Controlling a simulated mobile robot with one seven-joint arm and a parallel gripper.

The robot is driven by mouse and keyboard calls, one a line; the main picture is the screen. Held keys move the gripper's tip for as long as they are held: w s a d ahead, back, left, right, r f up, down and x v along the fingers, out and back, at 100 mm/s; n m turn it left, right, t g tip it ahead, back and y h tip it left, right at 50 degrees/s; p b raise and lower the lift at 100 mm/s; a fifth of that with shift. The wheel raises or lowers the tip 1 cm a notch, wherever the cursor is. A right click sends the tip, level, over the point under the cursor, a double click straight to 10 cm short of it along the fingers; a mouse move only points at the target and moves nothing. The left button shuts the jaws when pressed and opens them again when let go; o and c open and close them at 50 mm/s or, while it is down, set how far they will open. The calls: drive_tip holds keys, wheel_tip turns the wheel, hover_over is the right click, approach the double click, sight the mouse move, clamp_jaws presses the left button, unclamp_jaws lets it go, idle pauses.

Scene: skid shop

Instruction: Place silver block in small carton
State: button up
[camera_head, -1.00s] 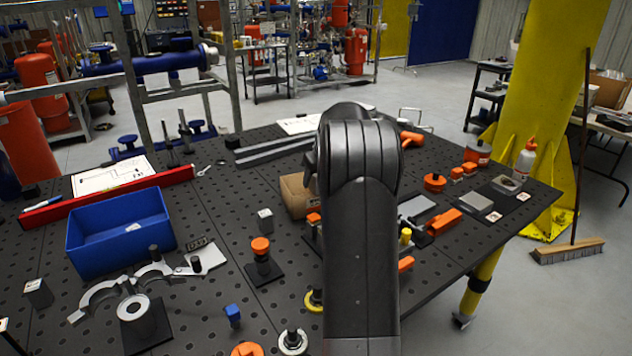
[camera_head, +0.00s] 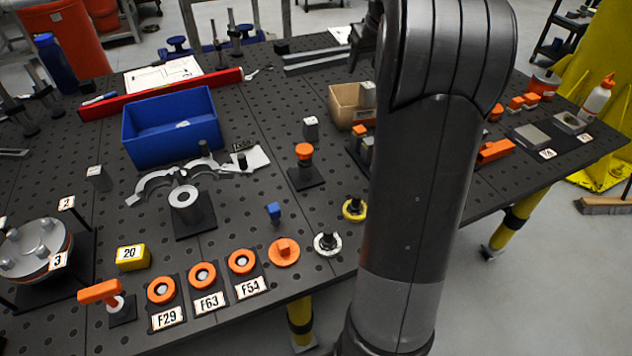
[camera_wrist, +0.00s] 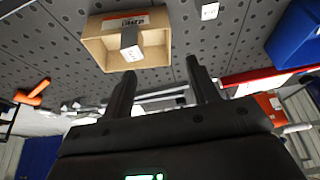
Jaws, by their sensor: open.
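The small carton (camera_head: 343,107) is an open tan box on the dark perforated table, partly covered by my arm in the head view. It shows whole in the wrist view (camera_wrist: 101,53). A silver block (camera_head: 368,94) stands inside it and rises above the rim; the wrist view shows the block (camera_wrist: 131,46) within the carton walls. My gripper (camera_wrist: 159,68) is open and empty, its two fingers apart from block and carton. In the head view my arm hides most of the gripper.
An orange-topped post (camera_head: 304,163) is in front. Orange parts (camera_head: 496,151) lie right of my arm. Bare table lies between bin and carton.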

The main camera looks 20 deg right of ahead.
drive_tip(key=s+a+r, duration=0.3)
drive_tip(key=s+a, duration=1.2)
drive_tip(key=a, duration=0.4)
drive_tip(key=s+a+f, duration=0.3)
drive_tip(key=s+a, duration=0.1)
drive_tip(key=s, duration=0.4)
drive_tip(key=s+a+f+t, duration=0.1)
drive_tip(key=s+a+f, duration=0.3)
drive_tip(key=s, duration=0.5)
drive_tip(key=shift+a+f, duration=0.15)
drive_tip(key=shift+a, duration=0.45)
drive_tip(key=shift+o, duration=0.5)
